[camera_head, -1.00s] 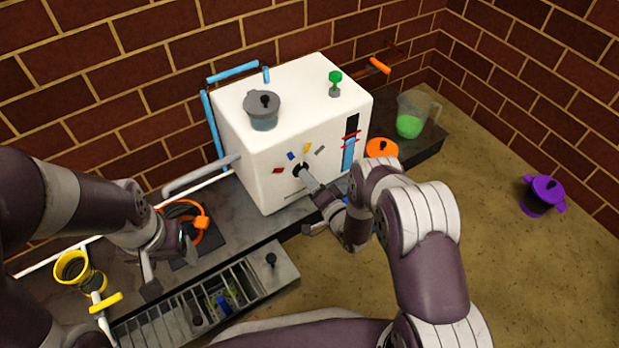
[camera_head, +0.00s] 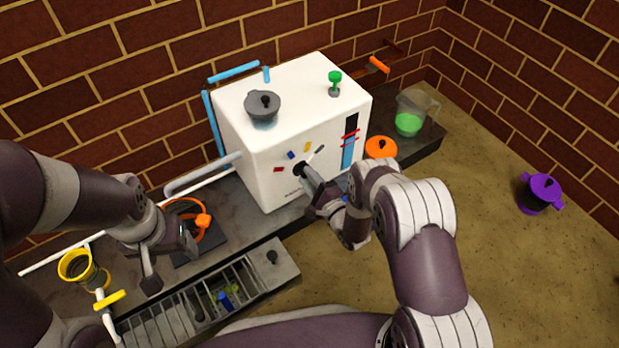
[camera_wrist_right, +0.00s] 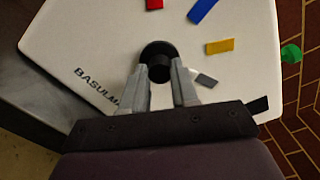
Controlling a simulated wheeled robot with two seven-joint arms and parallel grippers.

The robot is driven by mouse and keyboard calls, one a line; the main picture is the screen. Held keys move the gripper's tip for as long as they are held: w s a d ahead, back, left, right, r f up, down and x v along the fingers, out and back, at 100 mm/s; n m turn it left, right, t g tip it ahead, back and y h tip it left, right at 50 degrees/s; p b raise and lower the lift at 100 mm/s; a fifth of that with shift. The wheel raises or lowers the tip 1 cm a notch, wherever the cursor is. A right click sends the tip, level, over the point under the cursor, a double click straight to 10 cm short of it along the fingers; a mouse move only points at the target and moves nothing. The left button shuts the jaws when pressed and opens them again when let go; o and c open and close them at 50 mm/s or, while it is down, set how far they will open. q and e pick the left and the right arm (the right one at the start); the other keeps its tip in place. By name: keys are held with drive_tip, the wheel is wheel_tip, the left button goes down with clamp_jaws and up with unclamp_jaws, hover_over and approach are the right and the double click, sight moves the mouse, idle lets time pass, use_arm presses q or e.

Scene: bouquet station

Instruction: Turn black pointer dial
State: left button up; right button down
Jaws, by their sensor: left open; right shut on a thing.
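The black pointer dial (camera_head: 299,169) sits on the front of the white box-shaped machine (camera_head: 262,165), with red, blue, yellow and grey marks (camera_head: 307,147) around it. In the right wrist view the dial (camera_wrist_right: 158,57) is a dark round knob between my fingertips. My right gripper (camera_head: 306,175) is shut on the dial; it also shows in the right wrist view (camera_wrist_right: 160,72). Its fingers partly hide the dial, and I cannot tell where the pointer points. My left gripper (camera_head: 170,262) is open and empty above the counter at the left.
A slotted drawer (camera_head: 245,280) is in front. A purple pot (camera_head: 541,194) stands far right.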

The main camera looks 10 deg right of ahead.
drive_tip(key=shift+f+m, duration=0.1)
drive_tip(key=shift+m, duration=0.5)
drive_tip(key=shift+s, duration=0.1)
drive_tip(key=c, duration=0.9)
unclamp_jaws()
drive_tip(key=shift+o, duration=0.2)
drive_tip(key=p+v, duration=0.5)
drive_tip(key=v, duration=0.7)
drive_tip(key=shift+s, duration=0.3)
drive_tip(key=shift+d+p, duration=0.15)
drive_tip(key=shift+p, duration=0.15)
